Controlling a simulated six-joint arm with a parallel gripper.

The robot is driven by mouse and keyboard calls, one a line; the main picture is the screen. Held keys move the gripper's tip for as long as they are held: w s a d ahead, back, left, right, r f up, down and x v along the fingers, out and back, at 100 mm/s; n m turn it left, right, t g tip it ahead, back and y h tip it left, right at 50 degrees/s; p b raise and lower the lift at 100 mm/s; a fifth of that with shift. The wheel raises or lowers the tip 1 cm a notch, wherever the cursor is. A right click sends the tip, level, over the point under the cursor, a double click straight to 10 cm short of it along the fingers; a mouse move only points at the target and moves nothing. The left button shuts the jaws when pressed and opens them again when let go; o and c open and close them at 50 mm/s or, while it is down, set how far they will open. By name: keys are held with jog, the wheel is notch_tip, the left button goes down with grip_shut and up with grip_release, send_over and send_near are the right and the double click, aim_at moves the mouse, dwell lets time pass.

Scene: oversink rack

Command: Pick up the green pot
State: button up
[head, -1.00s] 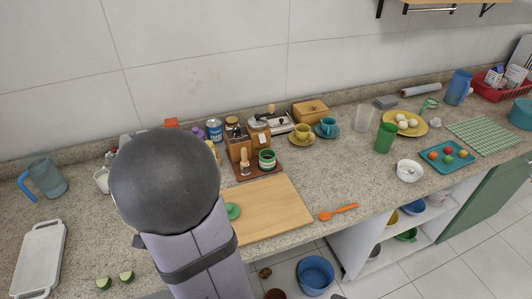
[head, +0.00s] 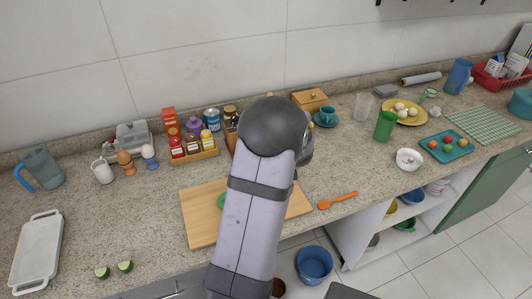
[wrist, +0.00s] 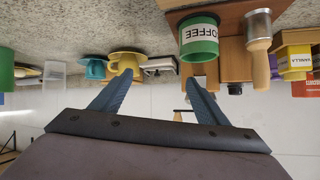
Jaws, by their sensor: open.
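The green pot (wrist: 199,40) has a white COFFEE label and shows upside down at the top of the wrist view. It stands on a brown tray (wrist: 225,10) beside a wooden-handled brush (wrist: 258,48). My gripper (wrist: 160,88) is open and empty in the wrist view; the pot is beyond the fingers, toward the right finger, and not between them. In the head view my arm hides the pot and the gripper.
A yellow cup (wrist: 126,62) and wooden boxes stand near the pot. A spice rack (head: 195,152) is left of my arm.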

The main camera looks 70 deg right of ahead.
jog(key=a+n+t+y, duration=0.1)
jog(key=n+t, duration=0.1)
jog(key=n, duration=0.1)
jog(key=a+n+t, duration=0.2)
jog(key=n, duration=0.1)
jog(key=a+f+n+t+y+b, duration=0.1)
jog(key=n+t, duration=0.1)
jog(key=t, duration=0.1)
jog(key=shift+a+n+y, duration=0.2)
jog(key=shift+n+y, duration=0.1)
jog(key=shift+n, duration=0.1)
jog(key=shift+w+a+f+g+y+p, duration=0.15)
jog(key=shift+f+y+p, duration=0.2)
jog(key=shift+f, duration=0.2)
jog(key=shift+w+a+f+g+y+p, duration=0.15)
jog(key=shift+f+y+p, duration=0.15)
jog(key=shift+f, duration=0.2)
jog(key=shift+d+f+m, duration=0.1)
jog(key=shift+f+m, duration=0.2)
jog(key=shift+f, duration=0.1)
jog(key=shift+f+p+x, duration=0.2)
jog(key=shift+p+x, duration=1.1)
jog(key=shift+x, duration=2.35)
jog(key=shift+s, duration=0.1)
jog(key=c, duration=1.4)
jog(key=shift+o, duration=0.2)
jog(key=shift+r, duration=0.2)
